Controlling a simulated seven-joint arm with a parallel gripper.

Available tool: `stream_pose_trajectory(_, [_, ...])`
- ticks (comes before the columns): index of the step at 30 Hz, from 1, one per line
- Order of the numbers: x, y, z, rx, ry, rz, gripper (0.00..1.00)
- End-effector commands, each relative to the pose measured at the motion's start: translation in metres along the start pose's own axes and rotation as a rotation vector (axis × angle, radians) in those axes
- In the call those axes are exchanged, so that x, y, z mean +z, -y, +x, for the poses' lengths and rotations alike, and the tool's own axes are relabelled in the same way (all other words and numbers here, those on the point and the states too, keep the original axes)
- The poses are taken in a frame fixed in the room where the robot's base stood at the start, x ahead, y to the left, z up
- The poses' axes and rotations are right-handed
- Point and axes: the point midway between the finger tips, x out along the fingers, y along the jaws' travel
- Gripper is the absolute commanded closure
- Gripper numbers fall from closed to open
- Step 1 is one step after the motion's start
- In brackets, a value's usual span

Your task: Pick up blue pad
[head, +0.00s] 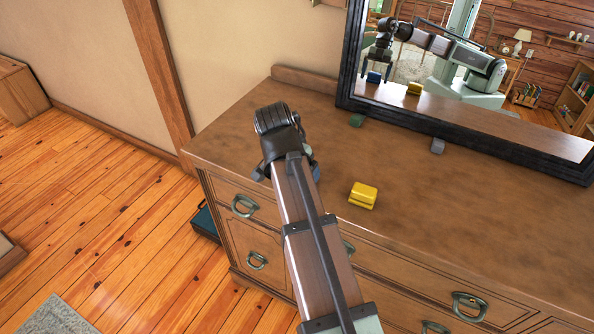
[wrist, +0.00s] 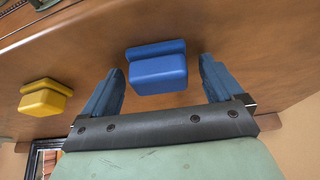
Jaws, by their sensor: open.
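The blue pad (wrist: 158,72) lies on the wooden dresser top in the wrist view, a stepped block with a wider flange along one edge. My gripper (wrist: 162,64) is open, with one blue-grey finger on each side of the pad. A gap shows between the pad and each finger. In the head view my arm's end hides most of this spot, and only a bit of blue shows at its right side; I cannot tell if that is pad or finger. The mirror reflects the blue pad (head: 374,77) below my gripper.
A yellow pad (head: 363,195) of similar shape lies on the dresser top (head: 450,220), right of my arm; it also shows in the wrist view (wrist: 45,98). A dark-framed mirror (head: 349,70) stands along the back. The dresser top right of the yellow pad is clear.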

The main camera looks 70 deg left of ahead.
Motion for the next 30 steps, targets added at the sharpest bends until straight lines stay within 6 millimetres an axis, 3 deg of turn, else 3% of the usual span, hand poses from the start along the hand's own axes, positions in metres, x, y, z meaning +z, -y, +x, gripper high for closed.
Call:
stream_pose_trajectory(5, [-0.0001, 0.0, -0.0002, 0.0, 0.0, 0.0, 0.08])
stream_pose_trajectory(23, [0.0, 0.0, -0.0004, 0.0, 0.0, 0.0, 0.66])
stream_pose_trajectory(30, [-0.0004, 0.0, -0.001, 0.0, 0.0, 0.0, 0.66])
